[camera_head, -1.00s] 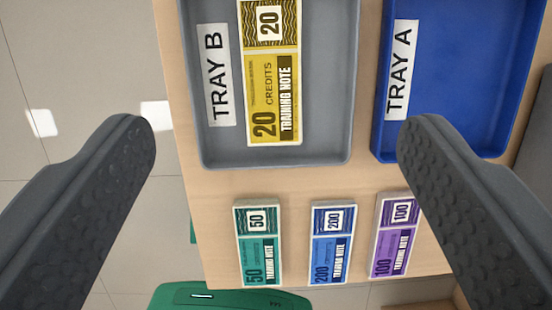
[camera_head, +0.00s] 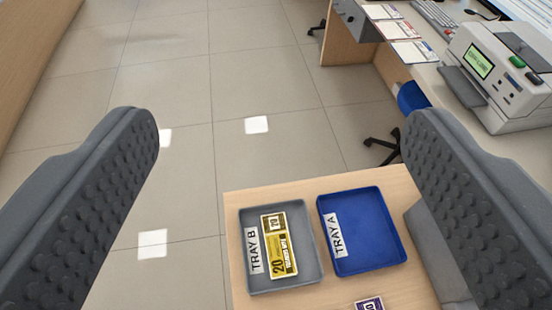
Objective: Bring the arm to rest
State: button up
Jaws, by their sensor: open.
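My gripper (camera_head: 280,140) is open, with its two dark ribbed fingers wide apart at the left and right of the view. Nothing is between the fingers. It is raised well above the wooden counter and looks out over the floor beyond it. The grey tray B (camera_head: 311,277) lies on the counter with a yellow 20-credit note (camera_head: 279,247) in it. The blue tray A (camera_head: 365,232) lies to its right and is empty apart from its label.
A purple note (camera_head: 369,303) shows partly at the bottom edge. A desk with a grey machine (camera_head: 500,75), papers (camera_head: 400,30) and a keyboard (camera_head: 434,18) stands at the upper right, with a blue chair (camera_head: 410,97) beside it. Tiled floor (camera_head: 230,90) is open in the middle and left.

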jog(key=shift+s+r+t, duration=0.4)
jog(key=shift+s+r, duration=0.5)
jog(key=shift+r, duration=0.15)
